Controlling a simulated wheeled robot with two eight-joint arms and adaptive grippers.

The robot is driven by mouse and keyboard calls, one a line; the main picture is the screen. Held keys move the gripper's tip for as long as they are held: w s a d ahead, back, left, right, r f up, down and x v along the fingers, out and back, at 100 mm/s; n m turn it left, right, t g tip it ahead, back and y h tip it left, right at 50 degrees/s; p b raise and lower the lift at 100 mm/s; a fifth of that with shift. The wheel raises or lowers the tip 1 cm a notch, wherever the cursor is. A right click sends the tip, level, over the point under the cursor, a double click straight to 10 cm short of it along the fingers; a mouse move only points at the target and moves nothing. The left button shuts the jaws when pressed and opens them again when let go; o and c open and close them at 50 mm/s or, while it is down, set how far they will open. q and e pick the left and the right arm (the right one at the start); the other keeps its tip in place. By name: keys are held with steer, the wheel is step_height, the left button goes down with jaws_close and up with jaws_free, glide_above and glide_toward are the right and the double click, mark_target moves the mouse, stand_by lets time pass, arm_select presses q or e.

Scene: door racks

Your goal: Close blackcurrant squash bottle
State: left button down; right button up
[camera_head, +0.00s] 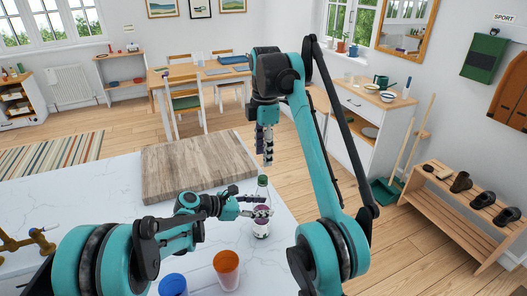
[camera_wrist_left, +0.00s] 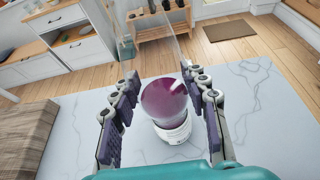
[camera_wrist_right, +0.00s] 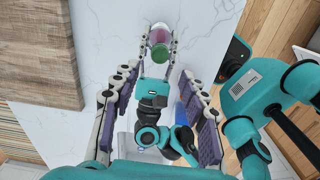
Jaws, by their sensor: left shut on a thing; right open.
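The blackcurrant squash bottle (camera_head: 262,228) stands upright near the worktop's right edge, with purple contents and a white label. A green top (camera_wrist_right: 157,69) shows at its mouth in the right wrist view; I cannot tell whether it is seated tight. My left gripper (camera_head: 259,207) is shut around the bottle from the side. The left wrist view shows the purple bottle (camera_wrist_left: 165,100) between its fingers. My right gripper (camera_head: 267,150) is open and empty, pointing down above the bottle and apart from it.
An orange cup (camera_head: 227,268) and a blue cup (camera_head: 172,284) stand at the worktop's front. A wooden board (camera_head: 195,165) lies behind the left arm. A brass tap (camera_head: 25,242) is at the far left. The white marble worktop (camera_head: 90,185) is otherwise mostly clear.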

mark_target(263, 178)
steer(key=shift+n, duration=0.3)
steer(key=shift+a+f, duration=0.1)
steer(key=shift+f, duration=3.9)
